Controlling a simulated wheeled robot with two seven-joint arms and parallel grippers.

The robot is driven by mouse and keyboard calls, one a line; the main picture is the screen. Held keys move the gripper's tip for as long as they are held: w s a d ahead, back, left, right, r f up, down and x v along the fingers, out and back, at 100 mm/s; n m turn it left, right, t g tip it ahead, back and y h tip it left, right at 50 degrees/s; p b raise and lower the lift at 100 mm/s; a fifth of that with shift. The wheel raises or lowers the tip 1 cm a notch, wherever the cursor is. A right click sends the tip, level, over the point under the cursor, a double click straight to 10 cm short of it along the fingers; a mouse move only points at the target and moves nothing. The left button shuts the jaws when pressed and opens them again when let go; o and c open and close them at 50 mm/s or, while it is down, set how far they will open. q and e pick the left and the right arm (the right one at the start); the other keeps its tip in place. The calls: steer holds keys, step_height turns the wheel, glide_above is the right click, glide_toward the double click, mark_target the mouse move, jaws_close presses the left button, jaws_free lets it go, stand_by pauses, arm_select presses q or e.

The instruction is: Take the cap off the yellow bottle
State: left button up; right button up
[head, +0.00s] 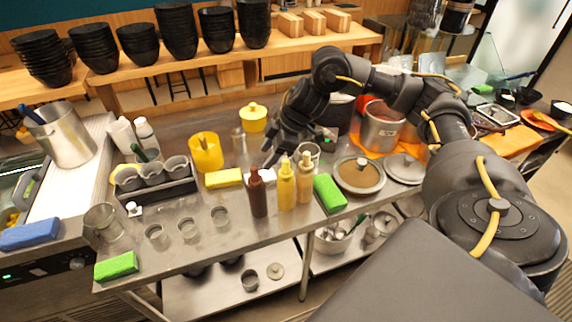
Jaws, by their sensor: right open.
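The yellow bottle (286,190) stands upright on the steel counter, between a dark brown bottle (258,196) on its left and a tan bottle (305,184) on its right. Its narrow yellow cap (285,165) is on top. My right gripper (268,158) reaches over from the right and hangs behind and above the bottles, a little left of the yellow cap. It is open and appears empty; its fingertips are small and dark, partly hard to make out. It looks apart from the cap. My left gripper is not in view.
A green sponge (328,193) lies right of the bottles and a yellow sponge (223,178) left of them. Small metal cups (188,228) stand at the front left. Stacked black bowls (176,30) line the back shelf.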

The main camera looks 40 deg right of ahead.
mark_target(287, 160)
steer(key=s+d+r+m+g+h, duration=0.1)
steer(key=s+d+r+m, duration=0.3)
steer(key=d, duration=0.4)
steer(key=shift+n, duration=0.5)
steer(key=x, duration=0.2)
steer(key=b+x, duration=0.1)
steer(key=x, duration=0.2)
steer(key=shift+w+a+b, duration=0.15)
steer(key=shift+w+b, duration=0.1)
steer(key=shift+b, duration=0.05)
steer(key=shift+a+f, duration=0.15)
steer(key=shift+f, duration=0.1)
steer(key=shift+x, duration=2.35)
steer(key=shift+s, duration=0.15)
steer(key=c, duration=0.8)
